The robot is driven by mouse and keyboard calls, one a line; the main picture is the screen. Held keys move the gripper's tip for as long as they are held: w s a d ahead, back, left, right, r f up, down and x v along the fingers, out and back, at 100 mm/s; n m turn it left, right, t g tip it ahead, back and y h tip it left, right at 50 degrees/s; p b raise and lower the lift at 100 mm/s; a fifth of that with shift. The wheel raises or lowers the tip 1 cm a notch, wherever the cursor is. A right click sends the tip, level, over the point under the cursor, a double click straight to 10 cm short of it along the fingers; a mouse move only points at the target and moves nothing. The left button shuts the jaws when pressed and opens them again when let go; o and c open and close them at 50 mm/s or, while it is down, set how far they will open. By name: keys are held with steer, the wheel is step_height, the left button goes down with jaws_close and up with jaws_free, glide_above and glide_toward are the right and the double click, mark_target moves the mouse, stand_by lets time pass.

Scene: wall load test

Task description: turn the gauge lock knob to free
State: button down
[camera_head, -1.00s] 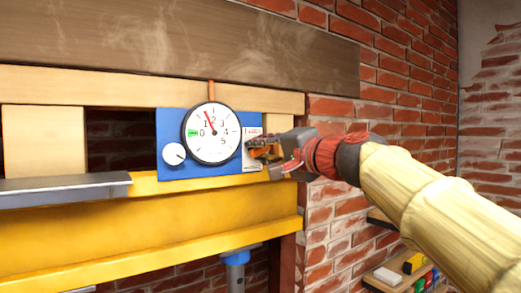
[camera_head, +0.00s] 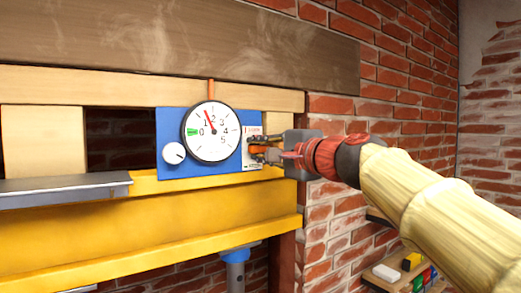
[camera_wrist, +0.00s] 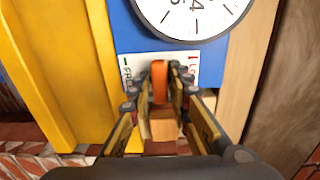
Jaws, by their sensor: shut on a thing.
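The gauge lock knob (camera_wrist: 159,84) is an orange bar on a white label plate (camera_wrist: 137,63), beside the gauge. In the wrist view, the label reads FREE at its left and LOCK at its right, partly hidden by my fingers. The knob's bar stands between the two words; its exact setting is unclear. My gripper (camera_wrist: 160,78) is shut on the knob, one finger on each side. The round white gauge (camera_head: 212,131) has a red needle near 1.
The blue panel (camera_head: 170,124) carries the gauge and a white round knob (camera_head: 174,154) at lower left. A yellow beam (camera_head: 150,235) runs below. A brick wall (camera_head: 400,90) is at the right. A small shelf (camera_head: 392,276) with colored blocks sits low right.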

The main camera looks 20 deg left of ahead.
steer(key=shift+f, duration=0.1)
steer(key=c, duration=1.8)
jaws_free()
steer(key=shift+d, duration=0.1)
steer(key=v, duration=1.1)
steer(key=shift+s+d, duration=0.3)
